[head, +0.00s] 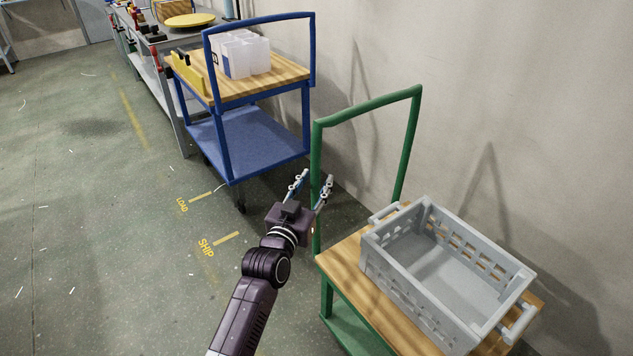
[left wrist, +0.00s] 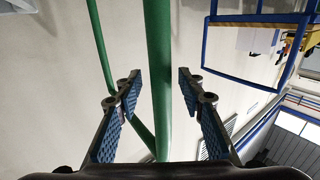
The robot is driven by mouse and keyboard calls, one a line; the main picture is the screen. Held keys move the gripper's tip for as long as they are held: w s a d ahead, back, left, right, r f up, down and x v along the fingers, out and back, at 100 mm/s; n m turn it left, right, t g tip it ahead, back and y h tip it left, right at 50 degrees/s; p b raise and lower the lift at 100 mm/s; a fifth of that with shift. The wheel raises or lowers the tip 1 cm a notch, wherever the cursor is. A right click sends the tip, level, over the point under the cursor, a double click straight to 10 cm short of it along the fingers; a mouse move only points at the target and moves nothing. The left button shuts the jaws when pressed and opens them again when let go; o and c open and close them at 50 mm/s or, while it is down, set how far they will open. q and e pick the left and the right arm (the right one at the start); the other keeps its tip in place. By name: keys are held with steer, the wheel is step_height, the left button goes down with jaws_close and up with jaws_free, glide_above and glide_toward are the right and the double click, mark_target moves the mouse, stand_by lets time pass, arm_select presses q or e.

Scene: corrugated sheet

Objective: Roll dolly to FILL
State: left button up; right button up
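A green wheeled cart (head: 412,148), which looks like the dolly, stands at the lower right with a wooden top and an upright tubular handle. An empty grey crate (head: 445,270) sits on it. My left gripper (head: 316,178) is open at the near left post of the handle. In the left wrist view, the green post (left wrist: 157,60) runs between the two spread blue-padded fingers (left wrist: 158,95), with gaps on both sides. The floor reads SHIP (head: 206,247) and LOAD (head: 182,205), each beside a yellow line. No FILL marking is visible. My right gripper is out of view.
A blue cart (head: 250,140) with white containers (head: 243,55) on its wooden top stands behind, close to the wall. A long workbench (head: 150,65) lies beyond it. The wall runs close along the right. The green floor at left is open.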

arm_select(q)
steer(key=shift+w+d, duration=0.15)
steer(key=shift+w, duration=0.3)
steer(key=shift+c, duration=0.2)
jaws_close()
